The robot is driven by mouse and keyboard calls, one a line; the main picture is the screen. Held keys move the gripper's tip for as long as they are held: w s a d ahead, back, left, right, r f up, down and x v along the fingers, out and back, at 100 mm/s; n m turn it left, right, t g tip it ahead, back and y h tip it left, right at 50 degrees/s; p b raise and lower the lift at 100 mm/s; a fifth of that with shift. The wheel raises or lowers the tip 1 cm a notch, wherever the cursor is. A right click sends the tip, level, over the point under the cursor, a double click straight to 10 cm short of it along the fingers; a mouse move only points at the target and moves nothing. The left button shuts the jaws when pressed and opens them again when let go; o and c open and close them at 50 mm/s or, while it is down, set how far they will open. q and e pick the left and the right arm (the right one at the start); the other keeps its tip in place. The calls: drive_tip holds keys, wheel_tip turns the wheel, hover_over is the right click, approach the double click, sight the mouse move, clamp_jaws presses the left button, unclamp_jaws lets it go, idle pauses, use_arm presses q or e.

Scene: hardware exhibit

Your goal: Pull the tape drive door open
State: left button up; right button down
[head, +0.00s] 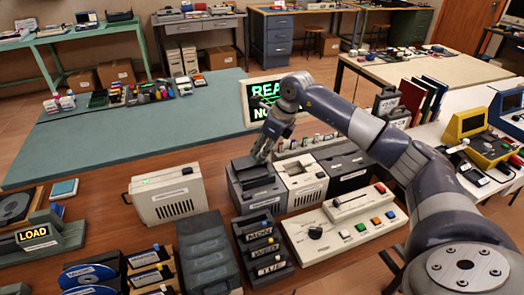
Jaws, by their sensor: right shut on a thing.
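The dark grey unit that appears to be the tape drive (262,200) stands on the wooden table near the middle of the head view. Its door (251,172) is the dark panel at its top; how far it stands open is too small to tell. My right gripper (263,156) reaches down from the upper right to the back edge of this door. It is shut on the door's edge or handle; the fingers hide the exact contact. My left gripper is not in view.
A pale unit (303,186) and another dark unit (348,171) stand close on the right. A control panel (345,224) with coloured buttons lies in front right. A beige case (166,197) stands left. The green mat (130,135) is mostly clear.

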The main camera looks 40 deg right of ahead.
drive_tip(key=c, duration=1.5)
unclamp_jaws()
drive_tip(key=shift+w, duration=0.15)
drive_tip(key=shift+a, duration=0.1)
drive_tip(key=shift+s+r, duration=0.15)
drive_tip(key=shift+s, duration=0.05)
drive_tip(key=shift+d+r, duration=0.2)
drive_tip(key=shift+r, duration=0.15)
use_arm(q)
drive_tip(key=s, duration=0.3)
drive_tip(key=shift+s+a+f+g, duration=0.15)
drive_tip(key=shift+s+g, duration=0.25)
use_arm(e)
drive_tip(key=v, duration=1.1)
drive_tip(key=shift+a, duration=0.1)
